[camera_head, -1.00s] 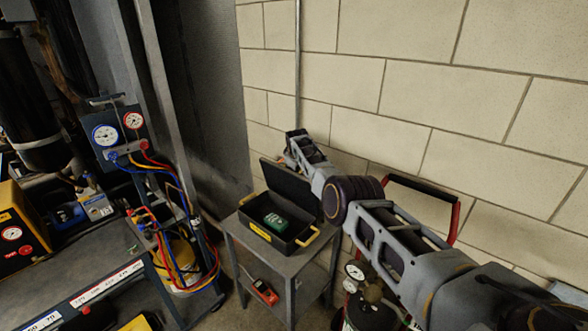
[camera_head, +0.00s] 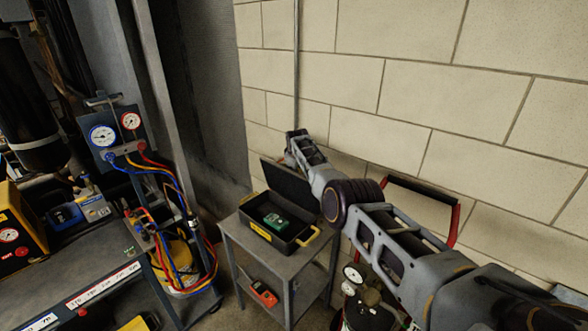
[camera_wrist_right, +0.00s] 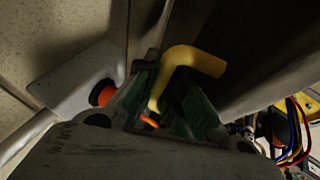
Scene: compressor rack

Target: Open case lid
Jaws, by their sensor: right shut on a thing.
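The dark case (camera_head: 262,226) stands on a small grey side table. Its lid (camera_head: 288,184) is swung up and stands steeply at the back of the case, so the inside shows. A green device (camera_head: 275,221) lies in the case. My right arm reaches in from the right, and my right gripper (camera_head: 296,146) is at the lid's upper edge, small in the head view. In the right wrist view, my right gripper's fingers (camera_wrist_right: 165,105) are shut on a yellow handle (camera_wrist_right: 186,62) beside the dark lid panel (camera_wrist_right: 250,50). My left gripper is not in view.
The side table (camera_head: 287,262) has a red-orange meter (camera_head: 264,293) on its lower shelf. A gauge manifold (camera_head: 118,135) with coloured hoses stands at the left, near a workbench (camera_head: 95,270). A block wall (camera_head: 430,90) rises close behind the lid and my arm.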

